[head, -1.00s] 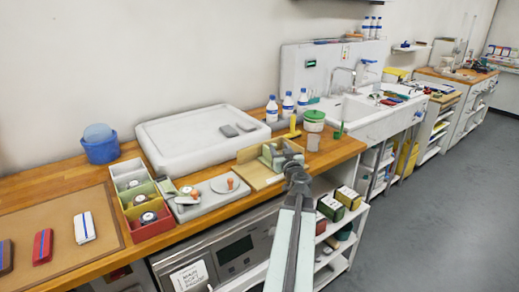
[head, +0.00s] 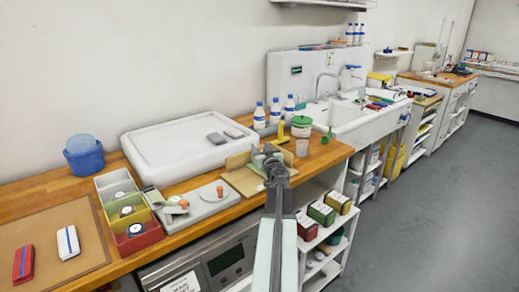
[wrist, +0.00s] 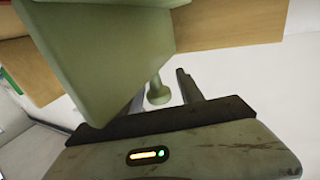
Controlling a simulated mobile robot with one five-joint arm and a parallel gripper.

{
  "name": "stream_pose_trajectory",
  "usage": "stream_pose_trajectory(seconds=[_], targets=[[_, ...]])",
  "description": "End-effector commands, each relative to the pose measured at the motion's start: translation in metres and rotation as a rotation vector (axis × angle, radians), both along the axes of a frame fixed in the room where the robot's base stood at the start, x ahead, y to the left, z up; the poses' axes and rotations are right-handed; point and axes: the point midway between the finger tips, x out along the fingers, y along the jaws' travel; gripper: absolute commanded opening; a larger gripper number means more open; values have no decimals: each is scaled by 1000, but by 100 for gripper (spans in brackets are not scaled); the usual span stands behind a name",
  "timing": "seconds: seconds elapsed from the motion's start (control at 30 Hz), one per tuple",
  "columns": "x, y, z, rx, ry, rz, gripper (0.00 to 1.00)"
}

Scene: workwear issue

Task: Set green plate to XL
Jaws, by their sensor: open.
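A pale wooden fixture (head: 244,180) stands on the counter near its front edge, with a green part (head: 258,160) on it partly hidden behind my arm. In the wrist view, a large green plate or block (wrist: 105,50) fills the upper left, against wooden parts (wrist: 225,22). A small green knob (wrist: 157,92) on a stem hangs under the green part. My gripper (wrist: 163,93) is open, its two fingers on either side of the knob, with no clear grip on it. My gripper also shows in the head view (head: 272,158), at the fixture. No XL mark is readable.
A grey board (head: 205,208) with orange-knobbed parts and a row of coloured bins (head: 138,240) lie left of the fixture. A white tray (head: 160,160) is behind. A green-lidded tub (head: 301,126) and a cup (head: 302,147) stand to the right.

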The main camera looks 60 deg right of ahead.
Motion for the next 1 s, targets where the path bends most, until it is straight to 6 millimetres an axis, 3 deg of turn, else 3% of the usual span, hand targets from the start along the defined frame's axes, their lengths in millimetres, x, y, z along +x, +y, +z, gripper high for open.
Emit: stream_pose_trajectory(seconds=[0.1, 0.27, 1.0], targets=[[0, 1, 0, 0, 0, 0, 42], [0, 1, 0, 0, 0, 1, 0], [1, 2, 0, 0, 0, 2, 0]])
